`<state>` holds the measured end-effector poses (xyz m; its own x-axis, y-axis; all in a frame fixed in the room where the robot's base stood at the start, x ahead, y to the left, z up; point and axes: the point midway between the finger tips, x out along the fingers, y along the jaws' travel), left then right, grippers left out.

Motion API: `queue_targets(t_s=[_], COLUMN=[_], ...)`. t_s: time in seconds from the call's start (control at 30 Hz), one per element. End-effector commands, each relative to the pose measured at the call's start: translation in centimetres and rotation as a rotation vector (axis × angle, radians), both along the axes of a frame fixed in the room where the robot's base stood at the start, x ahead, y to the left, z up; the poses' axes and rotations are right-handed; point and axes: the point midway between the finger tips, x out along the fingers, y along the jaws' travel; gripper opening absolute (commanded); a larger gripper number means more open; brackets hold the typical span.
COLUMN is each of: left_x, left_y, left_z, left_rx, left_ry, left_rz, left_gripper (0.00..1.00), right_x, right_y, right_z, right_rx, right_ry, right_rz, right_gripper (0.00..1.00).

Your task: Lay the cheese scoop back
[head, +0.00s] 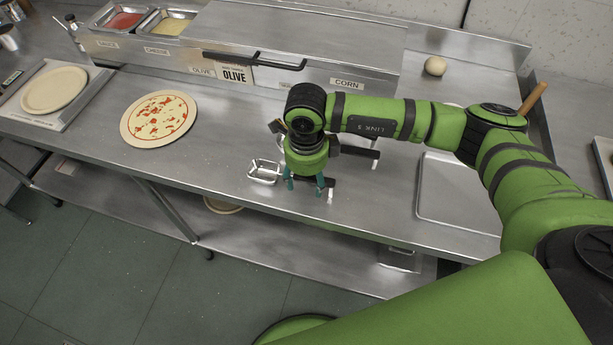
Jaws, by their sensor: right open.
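A shiny metal scoop (264,171) lies on the steel counter (225,150), near its front edge, just left of my right gripper. I take it to be the cheese scoop; its right end is hidden by the gripper. My right gripper (306,187) points down at the counter with its fingers apart. I cannot tell whether anything stands between them. The cheese pan (168,25), labelled CHEESE, is open in the raised rail at the back left. My left gripper is not in view.
A pizza (158,118) with red sauce and pale topping lies left of the scoop. A sauce pan (124,20) sits beside the cheese pan. A black lid handle (254,60) juts forward. A dough ball (435,66) and a tray (450,190) are at right.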

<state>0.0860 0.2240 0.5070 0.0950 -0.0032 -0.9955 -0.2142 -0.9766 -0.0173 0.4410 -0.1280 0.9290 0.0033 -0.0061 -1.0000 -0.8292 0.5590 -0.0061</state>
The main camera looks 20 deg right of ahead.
Motion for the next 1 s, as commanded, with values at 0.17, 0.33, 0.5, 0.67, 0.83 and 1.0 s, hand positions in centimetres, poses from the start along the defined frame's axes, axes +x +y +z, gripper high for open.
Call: queue_targets(t_s=[0.17, 0.33, 0.5, 0.67, 0.83, 1.0], left_x=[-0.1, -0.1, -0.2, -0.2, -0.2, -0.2], left_y=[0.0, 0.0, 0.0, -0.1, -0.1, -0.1], left_z=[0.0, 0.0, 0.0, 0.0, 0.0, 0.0], left_rx=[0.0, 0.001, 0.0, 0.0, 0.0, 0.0], left_ry=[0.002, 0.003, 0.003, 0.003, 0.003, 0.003], left_rz=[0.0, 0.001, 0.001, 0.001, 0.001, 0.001], left_gripper=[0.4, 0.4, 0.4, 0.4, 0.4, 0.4], right_x=[0.1, 0.1, 0.1, 0.0, 0.0, 0.0], right_y=[0.0, 0.0, 0.1, 0.1, 0.1, 0.1], right_z=[1.5, 5.0, 8.5, 10.9, 11.9, 12.1], right_rx=[0.002, 0.002, 0.002, 0.001, 0.0, 0.001], right_ry=[-0.002, -0.006, -0.005, -0.003, -0.001, -0.001], right_rz=[0.001, 0.001, 0.0, 0.001, 0.0, 0.0], right_gripper=[0.59, 0.59, 0.59, 0.59, 0.59, 0.59])
